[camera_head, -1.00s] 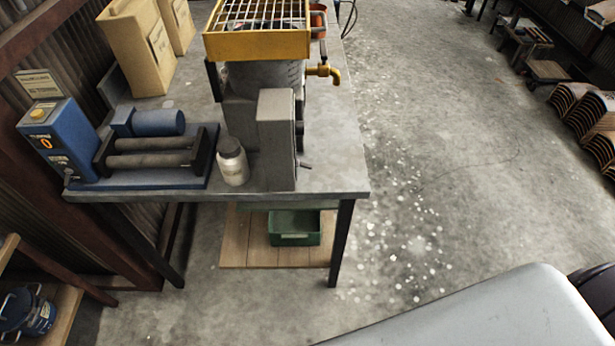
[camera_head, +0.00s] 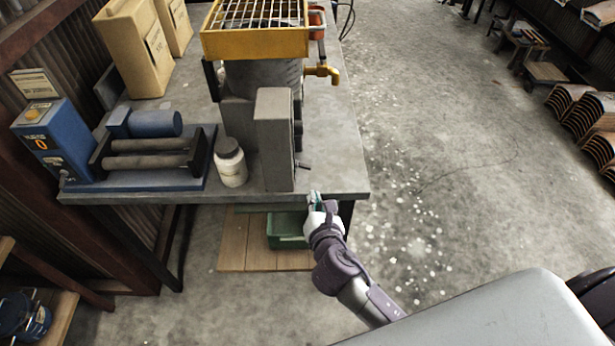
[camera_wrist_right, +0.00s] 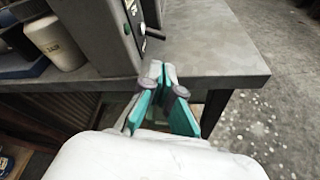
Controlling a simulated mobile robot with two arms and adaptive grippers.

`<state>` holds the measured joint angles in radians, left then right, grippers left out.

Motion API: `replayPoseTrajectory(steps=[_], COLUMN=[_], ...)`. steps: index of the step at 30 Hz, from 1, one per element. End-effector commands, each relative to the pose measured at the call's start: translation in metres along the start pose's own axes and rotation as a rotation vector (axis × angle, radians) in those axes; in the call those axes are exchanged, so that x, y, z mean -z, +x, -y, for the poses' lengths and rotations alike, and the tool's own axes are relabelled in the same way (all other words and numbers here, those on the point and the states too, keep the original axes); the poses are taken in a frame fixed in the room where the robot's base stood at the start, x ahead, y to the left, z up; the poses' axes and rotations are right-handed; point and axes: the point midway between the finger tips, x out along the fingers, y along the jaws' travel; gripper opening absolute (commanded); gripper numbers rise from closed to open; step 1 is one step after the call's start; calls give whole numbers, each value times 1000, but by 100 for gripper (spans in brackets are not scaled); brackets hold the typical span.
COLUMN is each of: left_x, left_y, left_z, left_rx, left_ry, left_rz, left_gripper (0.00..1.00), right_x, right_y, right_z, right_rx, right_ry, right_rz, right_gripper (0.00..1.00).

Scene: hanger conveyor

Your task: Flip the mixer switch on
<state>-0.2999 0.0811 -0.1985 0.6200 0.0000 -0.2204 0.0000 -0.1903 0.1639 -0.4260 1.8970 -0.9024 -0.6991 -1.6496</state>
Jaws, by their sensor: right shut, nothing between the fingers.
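The mixer is a grey machine with a yellow-framed grid top (camera_head: 256,45), standing on the grey table (camera_head: 335,165). A tall grey box (camera_head: 275,145) forms its front. The switch, a small dark lever (camera_head: 303,165), sticks out from the right side of this box. In the right wrist view the lever (camera_wrist_right: 154,34) shows above the fingertips, on the side of the box. My right gripper (camera_head: 315,198) is at the table's front edge, below and slightly right of the lever, apart from it. Its teal-lined fingers (camera_wrist_right: 158,72) are shut and empty. My left gripper is out of view.
A white jar (camera_head: 230,163) stands left of the grey box. A blue roller machine (camera_head: 145,183) is further left. A yellow tap (camera_head: 325,72) juts out behind the lever. A green bin (camera_head: 285,240) sits under the table.

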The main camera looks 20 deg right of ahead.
Motion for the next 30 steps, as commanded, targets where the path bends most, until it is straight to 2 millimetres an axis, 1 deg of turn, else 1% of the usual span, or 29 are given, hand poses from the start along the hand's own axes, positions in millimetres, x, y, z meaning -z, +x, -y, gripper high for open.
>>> replayPoseTrajectory(steps=[4,7,11,15,21,25,30], left_x=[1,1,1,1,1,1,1], left_y=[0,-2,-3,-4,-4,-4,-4], left_z=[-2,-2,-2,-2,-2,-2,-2], left_rx=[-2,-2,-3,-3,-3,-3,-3], left_ry=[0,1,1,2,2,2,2], left_rz=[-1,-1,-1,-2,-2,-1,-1], left_gripper=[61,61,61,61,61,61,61], right_x=[0,0,-1,0,1,1,1], right_y=[3,12,34,61,89,98,101], right_z=[0,0,0,0,0,0,0], right_rx=[0,0,1,1,1,0,0], right_ry=[2,2,3,4,4,4,4], right_rz=[-1,0,0,0,-1,-2,-2], right_gripper=[0,0,0,0,0,0,0])
